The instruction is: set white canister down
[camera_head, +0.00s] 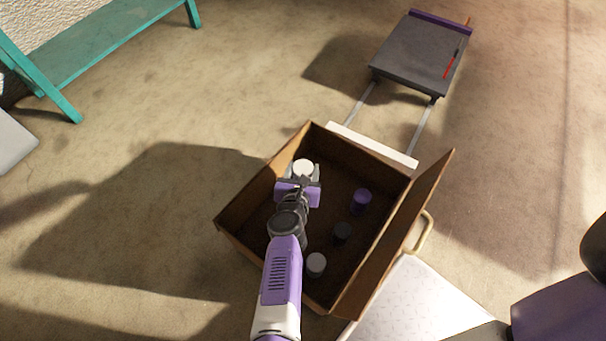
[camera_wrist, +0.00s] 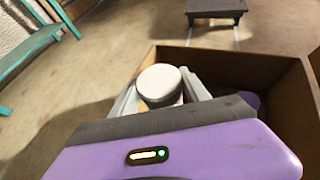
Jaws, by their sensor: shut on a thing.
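The white canister (camera_head: 303,167) is held between the fingers of my gripper (camera_head: 303,175). In the wrist view the canister (camera_wrist: 160,83) shows its round white top, with a finger on each side. My gripper (camera_wrist: 165,95) is shut on it. It is over the far left part of an open brown box (camera_head: 258,187), near the box's back left wall. The canister's base is hidden, so I cannot tell whether it touches the box floor.
An open flap with a handle (camera_head: 424,233) is on the right. A grey cart (camera_head: 420,55) stands behind; a teal bench (camera_head: 110,40) is at upper left.

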